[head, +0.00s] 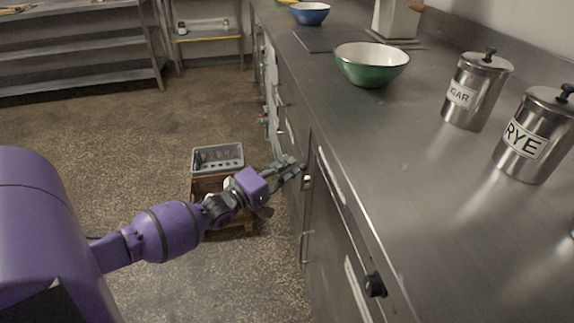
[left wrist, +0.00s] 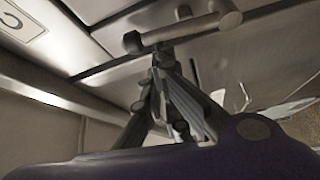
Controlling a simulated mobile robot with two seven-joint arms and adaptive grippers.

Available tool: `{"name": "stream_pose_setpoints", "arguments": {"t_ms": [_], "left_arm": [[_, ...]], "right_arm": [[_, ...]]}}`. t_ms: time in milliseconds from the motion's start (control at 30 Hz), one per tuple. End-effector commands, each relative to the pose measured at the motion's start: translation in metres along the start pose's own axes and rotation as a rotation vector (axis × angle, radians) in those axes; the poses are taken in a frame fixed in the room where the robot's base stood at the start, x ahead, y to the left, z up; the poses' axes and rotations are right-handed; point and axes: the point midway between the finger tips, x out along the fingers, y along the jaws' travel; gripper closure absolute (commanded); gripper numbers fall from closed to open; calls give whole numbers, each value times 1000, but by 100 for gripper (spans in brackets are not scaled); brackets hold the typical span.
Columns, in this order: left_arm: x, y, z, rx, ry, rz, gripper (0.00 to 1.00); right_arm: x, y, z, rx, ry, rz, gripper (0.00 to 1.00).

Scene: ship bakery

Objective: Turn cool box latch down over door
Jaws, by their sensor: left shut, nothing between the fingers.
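The steel front of the cool box (head: 328,236) is below the right-hand counter, seen at a steep angle. A small pale metal fitting (head: 307,182), apparently the latch, sits on its front edge. My left gripper (head: 297,168) is shut and empty, right beside this fitting. In the left wrist view, a grey bar with a rounded end (left wrist: 190,30), likely the latch, crosses a panel seam. The shut fingertips (left wrist: 163,50) are just under the bar's left part; I cannot tell whether they touch it. My right gripper is not in view.
A black knob (head: 374,285) sticks out from the counter front nearer to me. A green bowl (head: 372,66) and steel canisters (head: 478,90) stand on the counter. The floor to the left is open.

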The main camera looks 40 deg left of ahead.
Motion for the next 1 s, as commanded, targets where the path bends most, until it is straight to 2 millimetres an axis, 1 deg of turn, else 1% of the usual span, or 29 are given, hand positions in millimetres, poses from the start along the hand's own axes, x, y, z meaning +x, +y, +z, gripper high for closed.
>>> {"name": "stream_pose_setpoints", "arguments": {"t_ms": [267,467,833,1000], "left_arm": [[-9,2,16,178,0,106,100],[-17,2,29,343,-1,202,100],[-32,-4,53,647,-2,381,100],[-37,-11,64,787,-2,462,100]], "right_arm": [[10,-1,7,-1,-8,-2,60],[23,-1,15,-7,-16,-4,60],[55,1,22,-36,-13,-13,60],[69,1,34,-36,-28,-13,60]]}}
